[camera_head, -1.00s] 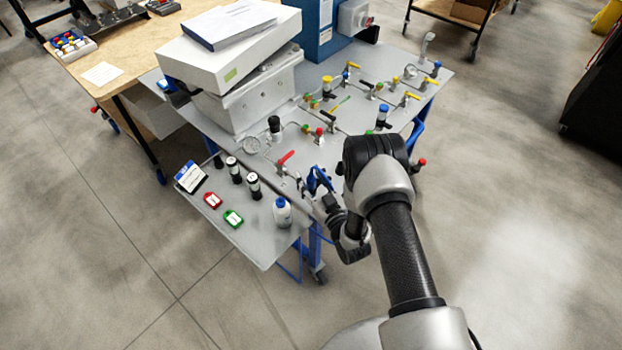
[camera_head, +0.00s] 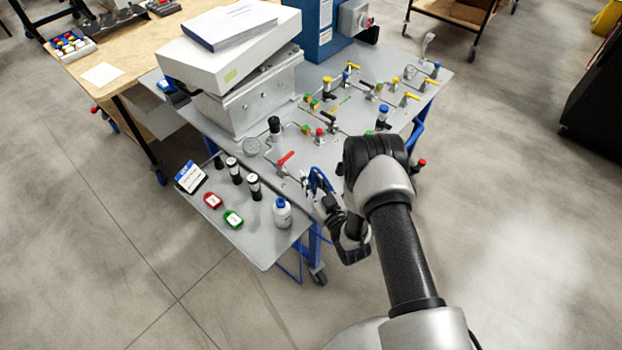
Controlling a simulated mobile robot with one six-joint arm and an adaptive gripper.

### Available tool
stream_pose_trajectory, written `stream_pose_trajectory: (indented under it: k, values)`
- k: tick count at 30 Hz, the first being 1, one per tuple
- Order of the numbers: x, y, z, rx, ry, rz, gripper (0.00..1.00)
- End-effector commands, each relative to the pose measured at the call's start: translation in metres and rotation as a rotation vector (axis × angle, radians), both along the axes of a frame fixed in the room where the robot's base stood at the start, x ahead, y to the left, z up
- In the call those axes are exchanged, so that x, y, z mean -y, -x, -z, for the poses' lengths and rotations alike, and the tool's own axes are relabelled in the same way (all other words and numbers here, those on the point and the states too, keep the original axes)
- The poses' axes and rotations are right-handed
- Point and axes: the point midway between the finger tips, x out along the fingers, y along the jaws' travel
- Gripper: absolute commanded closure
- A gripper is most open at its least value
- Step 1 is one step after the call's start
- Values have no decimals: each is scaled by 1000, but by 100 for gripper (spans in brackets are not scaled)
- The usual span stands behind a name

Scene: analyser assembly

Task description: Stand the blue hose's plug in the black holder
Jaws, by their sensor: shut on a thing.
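My gripper (camera_head: 326,200) is at the front edge of the grey panel table, right of the white bottle. It is shut at the blue hose (camera_head: 320,179), whose loop shows just above the fingers. The hose's plug is too small and too covered by the gripper to make out. On the side shelf stand upright black cylinders: a short all-black one (camera_head: 218,161) at the back, and two with white tops, one in the middle (camera_head: 233,170) and one nearer (camera_head: 254,187). The all-black one looks like the black holder, but I cannot be sure. My gripper is right of all three, apart from them.
The side shelf (camera_head: 262,246) also bears a white bottle with a blue cap (camera_head: 282,212), a red tag (camera_head: 213,200), a green tag (camera_head: 233,219) and a blue-white label stand (camera_head: 190,177). A red-handled valve (camera_head: 285,158) is close to my gripper's left.

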Motion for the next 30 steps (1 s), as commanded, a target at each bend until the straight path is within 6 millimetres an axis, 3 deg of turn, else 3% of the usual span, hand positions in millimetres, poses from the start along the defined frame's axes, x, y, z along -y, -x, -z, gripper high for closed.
stream_pose_trajectory:
  k: [30]
  values:
    - [0, 0, -40, 0, 0, 0, 100]
